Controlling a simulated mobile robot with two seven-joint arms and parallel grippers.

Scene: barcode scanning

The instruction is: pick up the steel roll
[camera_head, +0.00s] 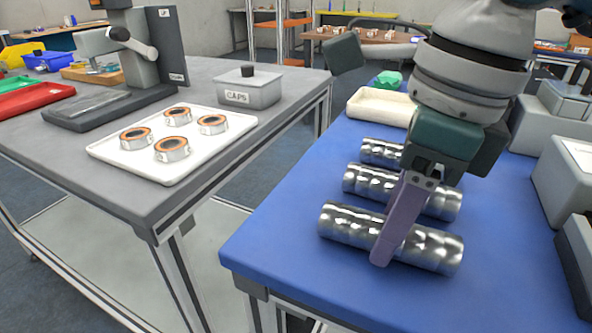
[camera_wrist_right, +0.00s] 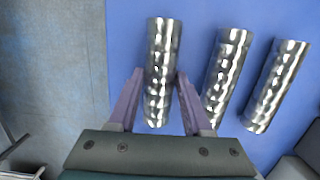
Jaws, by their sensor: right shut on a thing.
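Three shiny, dented steel rolls lie side by side on the blue table. My right gripper (camera_head: 386,250) comes down over the nearest steel roll (camera_head: 347,221), with one purple finger showing across its front. In the right wrist view, the same roll (camera_wrist_right: 161,50) lies between the two fingers, which are shut on its sides. The roll appears to be at table level; I cannot tell whether it is lifted. The middle roll (camera_head: 368,182) and the far roll (camera_head: 376,149) lie behind it, partly hidden by my gripper. My left gripper is not in view.
The blue table (camera_head: 290,232) is clear left of the rolls. A cream tray (camera_head: 376,106) stands behind them and grey boxes (camera_head: 566,175) stand to the right. Across a gap, a grey table holds a white tray (camera_head: 118,158) of several rings and a CAPS box (camera_head: 250,92).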

